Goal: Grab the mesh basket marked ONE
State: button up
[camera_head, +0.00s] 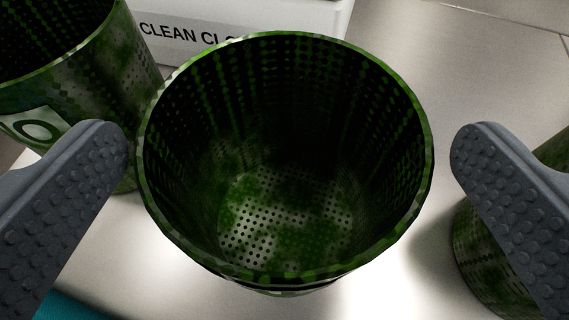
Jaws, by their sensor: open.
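A green-stained perforated mesh basket (290,262) stands upright in the middle of the view, seen from above, and looks empty inside. Its front marking is hidden below the rim, so I cannot tell its number. My gripper (288,150) is open, with one grey studded finger to the left of this basket and one to the right. Gaps show between both fingers and the rim. A second mesh basket (110,75) at the upper left bears a white label with a dark round letter, partly covered by the left finger. A third basket (480,250) is partly hidden behind the right finger.
A white box (190,30) with the words "CLEAN CLO" visible stands behind the middle basket. The pale metal surface (450,70) is clear at the upper right. A teal edge (70,308) shows at the bottom left. The left basket stands very close to the middle one.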

aim_at(285, 77)
jog(key=x, duration=0.4)
jog(key=shift+a+f, duration=0.1)
jog(key=shift+f, duration=0.05)
jog(key=c, duration=1.4)
